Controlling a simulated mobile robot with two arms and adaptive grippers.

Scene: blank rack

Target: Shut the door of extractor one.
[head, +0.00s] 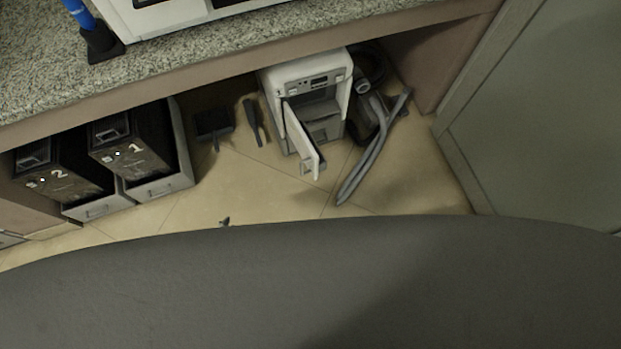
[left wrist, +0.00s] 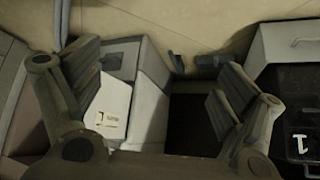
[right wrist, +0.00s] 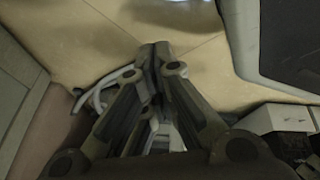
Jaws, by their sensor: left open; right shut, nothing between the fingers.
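Below the counter, a white machine (head: 305,75) stands on the floor with its narrow front door (head: 302,140) swung open. I see no number on it. A black box marked 1 (head: 135,145) sits behind an open grey front (head: 160,187) with a handle, left of the machine. My left gripper (left wrist: 158,62) is open and empty in the left wrist view, with the white machine (left wrist: 112,105) behind its left finger; only a small dark tip (head: 224,221) shows in the head view. My right gripper (left wrist: 0,0) is shut and empty.
A black box marked 2 (head: 65,175) stands at the left. A dustpan (head: 213,123) and brush lie between box and machine. A grey hose (head: 368,155) lies right of the machine. The counter (head: 200,60) overhangs. A grey surface fills the foreground.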

